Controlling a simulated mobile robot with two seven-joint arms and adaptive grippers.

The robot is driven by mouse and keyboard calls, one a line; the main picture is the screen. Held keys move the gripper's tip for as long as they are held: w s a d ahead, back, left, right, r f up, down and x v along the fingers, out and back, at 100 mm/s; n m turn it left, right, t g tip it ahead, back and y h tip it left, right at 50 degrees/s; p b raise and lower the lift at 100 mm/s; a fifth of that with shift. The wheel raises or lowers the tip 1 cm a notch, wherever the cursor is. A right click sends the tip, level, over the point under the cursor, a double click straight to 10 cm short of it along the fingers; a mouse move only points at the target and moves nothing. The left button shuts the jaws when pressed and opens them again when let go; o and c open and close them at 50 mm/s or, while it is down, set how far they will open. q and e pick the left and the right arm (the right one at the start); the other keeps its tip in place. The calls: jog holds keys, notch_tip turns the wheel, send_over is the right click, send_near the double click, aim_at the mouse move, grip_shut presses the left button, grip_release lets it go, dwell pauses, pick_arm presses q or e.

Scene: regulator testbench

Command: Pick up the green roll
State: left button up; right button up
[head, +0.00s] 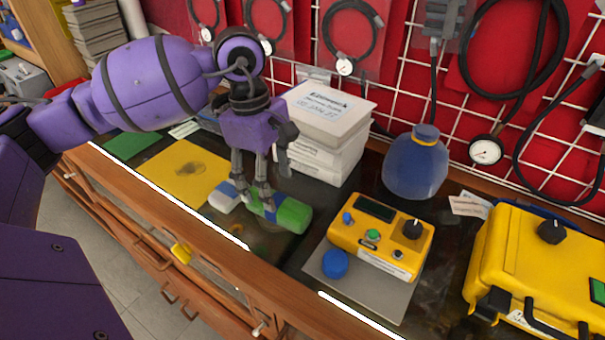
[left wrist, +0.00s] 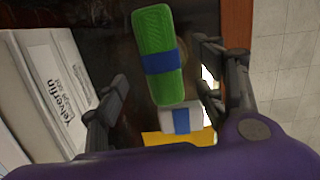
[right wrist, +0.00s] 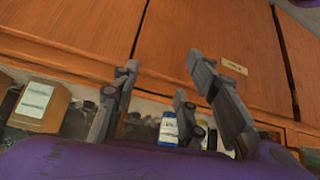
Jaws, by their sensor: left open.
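The green roll (head: 290,214) has a blue band and lies on the dark bench top. A white roll with a blue band (head: 226,197) lies just to its left. My left gripper (head: 256,200) is open and points down at the banded end of the green roll. In the left wrist view the green roll (left wrist: 155,50) lies between and beyond the open fingers of my left gripper (left wrist: 165,85), with the white roll (left wrist: 181,120) nearer. I cannot tell whether a finger touches either roll. My right gripper (right wrist: 165,95) is open and empty, facing wooden cabinet fronts.
White boxes (head: 325,130) are stacked just behind the roll. A yellow control box (head: 375,250) and a blue knob (head: 335,263) stand to its right, a blue bottle (head: 415,165) behind. A yellow case (head: 540,265) is far right. The bench's wooden front edge (head: 160,205) is close.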

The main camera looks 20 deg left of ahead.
aim_at(276, 199)
pick_arm(q)
jog(key=shift+s+d+f, duration=0.1)
jog(key=shift+f, duration=0.35)
jog(key=shift+s+d+f, duration=0.1)
jog(key=shift+f, duration=0.3)
jog(key=f, duration=0.3)
jog(key=f+p, duration=0.1)
jog(key=shift+w+d+f, duration=0.1)
jog(key=shift+d+f, duration=0.15)
jog(key=shift+d, duration=0.1)
jog(key=c, duration=1.4)
jog(key=shift+o, duration=0.2)
jog(key=shift+r, duration=0.1)
